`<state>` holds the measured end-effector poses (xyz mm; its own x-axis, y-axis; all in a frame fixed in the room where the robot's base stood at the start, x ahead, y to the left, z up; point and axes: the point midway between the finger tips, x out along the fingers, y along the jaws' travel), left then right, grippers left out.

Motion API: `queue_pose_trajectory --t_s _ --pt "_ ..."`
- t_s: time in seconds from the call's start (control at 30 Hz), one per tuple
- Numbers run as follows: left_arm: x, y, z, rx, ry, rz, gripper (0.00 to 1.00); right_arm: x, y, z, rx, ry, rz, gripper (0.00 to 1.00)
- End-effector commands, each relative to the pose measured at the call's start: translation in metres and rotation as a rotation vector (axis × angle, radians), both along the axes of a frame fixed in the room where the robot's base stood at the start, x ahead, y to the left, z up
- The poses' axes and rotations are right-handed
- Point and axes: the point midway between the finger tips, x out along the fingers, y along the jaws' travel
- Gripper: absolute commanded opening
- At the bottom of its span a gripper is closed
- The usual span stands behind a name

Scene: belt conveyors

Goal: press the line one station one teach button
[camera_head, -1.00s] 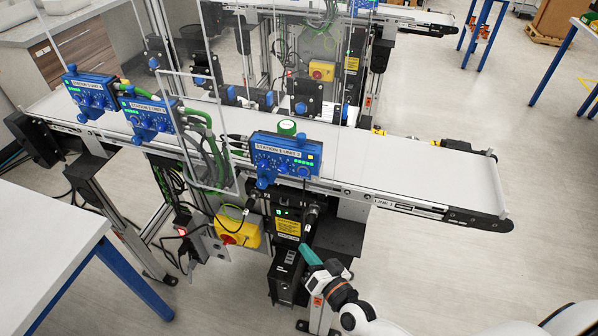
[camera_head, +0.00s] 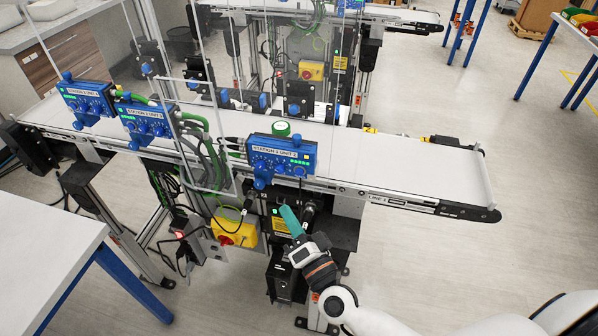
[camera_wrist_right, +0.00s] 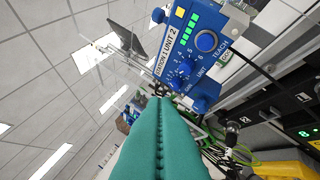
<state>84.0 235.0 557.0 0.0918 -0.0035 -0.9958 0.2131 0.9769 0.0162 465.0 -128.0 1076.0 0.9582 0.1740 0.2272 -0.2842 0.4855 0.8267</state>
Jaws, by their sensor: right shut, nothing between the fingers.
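The nearest blue control box (camera_head: 281,156) is mounted on the side of the line 1 conveyor (camera_head: 385,170). It also shows in the right wrist view (camera_wrist_right: 190,75), tilted, labelled "STATION 1 UNIT 2". There a round blue button (camera_wrist_right: 206,41) sits beside the word TEACH, with green lights and knobs nearby. My right gripper (camera_head: 288,212) is shut and empty, its teal fingers pointing up, lower in the picture than the box. In the right wrist view the fingertips (camera_wrist_right: 160,102) appear just below the box, apart from the button. My left gripper is out of view.
Two more blue boxes (camera_head: 87,98) (camera_head: 149,124) line the conveyor to the left. A clear panel frame stands between them and the nearest box. A yellow box with a red switch (camera_head: 234,233) and cables hang below. Open floor lies at right.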

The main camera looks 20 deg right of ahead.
Motion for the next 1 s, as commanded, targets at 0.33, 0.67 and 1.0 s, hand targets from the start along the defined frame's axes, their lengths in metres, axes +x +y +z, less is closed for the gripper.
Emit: queue_pose_trajectory --t_s 0.33,0.67,1.0 --pt "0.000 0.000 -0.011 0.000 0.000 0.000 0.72 0.035 -0.024 -0.002 -0.003 -0.002 0.000 0.00" --pt "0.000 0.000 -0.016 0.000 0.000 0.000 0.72 0.065 -0.045 -0.001 -0.002 -0.001 -0.001 0.00" --pt "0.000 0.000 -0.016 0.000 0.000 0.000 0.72 0.071 -0.048 0.000 0.000 0.001 0.000 0.00"
